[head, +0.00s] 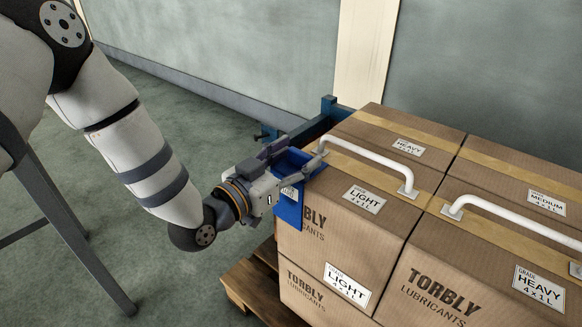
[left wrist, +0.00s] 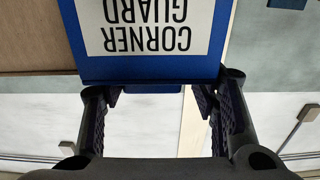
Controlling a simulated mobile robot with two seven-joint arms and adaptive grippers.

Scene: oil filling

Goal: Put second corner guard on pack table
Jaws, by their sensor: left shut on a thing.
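My left gripper (head: 292,166) is shut on a blue corner guard (head: 289,212) at the near left top corner of the carton stack. The guard's blue side hangs along the carton's edge; I cannot tell whether it touches the carton. In the left wrist view the guard (left wrist: 150,73) lies between the fingertips, its white label reading "CORNER GUARD" upside down. A darker blue frame-like part (head: 326,112) stands behind the stack's left side; I cannot tell what it belongs to. I cannot identify a pack table with certainty. My right gripper is not in view.
Brown Torbly Lubricants cartons (head: 335,225) stand closely stacked on a wooden pallet (head: 245,290). White handles (head: 370,152) rise from their tops. Grey metal legs (head: 75,235) stand at the lower left. The green floor (head: 180,110) between legs and wall looks clear.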

